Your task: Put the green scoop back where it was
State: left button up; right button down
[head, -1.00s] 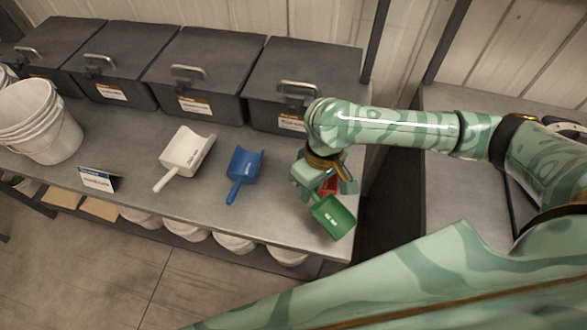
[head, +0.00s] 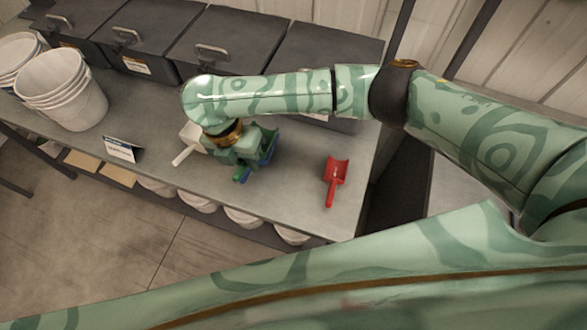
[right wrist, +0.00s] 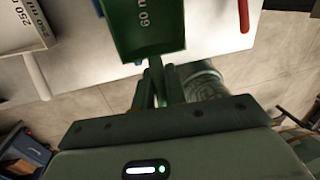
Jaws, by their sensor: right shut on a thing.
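My right gripper (head: 243,158) is shut on the green scoop, held over the bench. The blue scoop (head: 269,146) lies under and behind the gripper, partly hidden. The white scoop (head: 183,156) lies to the left, its bowl partly covered by my arm. The red scoop (head: 336,172) lies uncovered to the right. My left gripper is not in view.
Dark lidded bins (head: 225,48) line the back of the bench. Stacked white buckets (head: 65,90) and a small sign (head: 121,150) stand at the left. The bench top (head: 300,165) is clear between the gripper and the red scoop.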

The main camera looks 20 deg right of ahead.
jog(key=d+f, duration=0.3)
jog(key=d, duration=0.3)
jog(key=b, duration=0.3)
send_over(294, 184)
jog(key=a, duration=0.1)
jog(key=f, duration=0.4)
jog(key=shift+w+f, duration=0.2)
jog(key=shift+f, duration=0.15)
jog(key=f, duration=0.1)
jog(key=f+b, duration=0.1)
jog(key=f, duration=0.1)
jog(key=shift+d+f, duration=0.2)
jog(key=shift+f, duration=0.1)
jog(key=shift+r, duration=0.15)
jog(key=c, duration=1.4)
grip_release()
jog(key=shift+c, duration=0.2)
notch_tip(294, 184, up, 12)
jog(key=w+a+p, duration=0.1)
jog(key=a+p, duration=0.1)
jog(key=p, duration=0.2)
jog(key=shift+p, duration=0.3)
jog(key=shift+a, duration=0.1)
